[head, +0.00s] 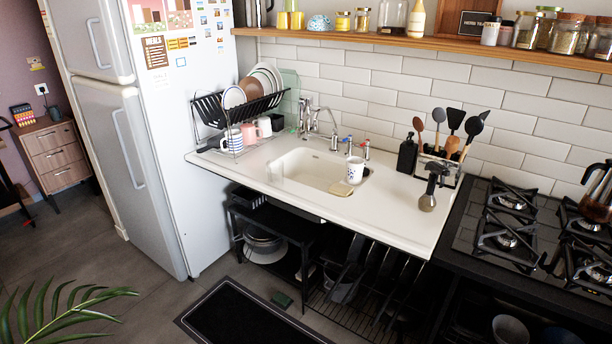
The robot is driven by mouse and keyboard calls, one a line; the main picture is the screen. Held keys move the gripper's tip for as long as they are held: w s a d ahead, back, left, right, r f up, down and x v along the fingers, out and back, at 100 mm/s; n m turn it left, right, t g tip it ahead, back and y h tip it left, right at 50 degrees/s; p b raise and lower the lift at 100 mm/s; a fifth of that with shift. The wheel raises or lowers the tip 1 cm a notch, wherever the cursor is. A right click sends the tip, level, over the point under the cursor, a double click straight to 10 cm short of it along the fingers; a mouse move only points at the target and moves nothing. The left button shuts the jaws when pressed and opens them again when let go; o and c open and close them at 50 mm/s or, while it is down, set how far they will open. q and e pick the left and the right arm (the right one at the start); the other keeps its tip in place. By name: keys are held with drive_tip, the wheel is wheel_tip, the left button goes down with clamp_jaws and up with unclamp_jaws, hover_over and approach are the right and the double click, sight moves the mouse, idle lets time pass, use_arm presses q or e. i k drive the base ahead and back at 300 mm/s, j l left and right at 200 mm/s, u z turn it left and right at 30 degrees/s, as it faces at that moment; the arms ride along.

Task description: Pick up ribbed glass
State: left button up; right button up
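I cannot clearly make out a ribbed glass in the head view. A faint see-through shape (277,169) shows at the left end of the white sink (312,170); it may be a clear glass, but it is too small and pale to tell. A white cup with a blue pattern (355,171) stands at the sink's right side. Neither of my grippers is in view.
A black dish rack (212,108) with plates stands at the counter's left end, with mugs (232,141) beneath. A dark bottle (407,153) and a utensil holder (440,170) stand right of the sink. The gas hob (508,222) is farther right. The counter's front strip is clear.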

sight(274, 168)
drive_tip(key=i+j+z, duration=0.3)
drive_tip(key=j+z, duration=0.25)
drive_tip(key=j, duration=0.15)
drive_tip(key=i+j+z, duration=0.15)
drive_tip(key=j+z, duration=0.15)
drive_tip(key=j, duration=0.15)
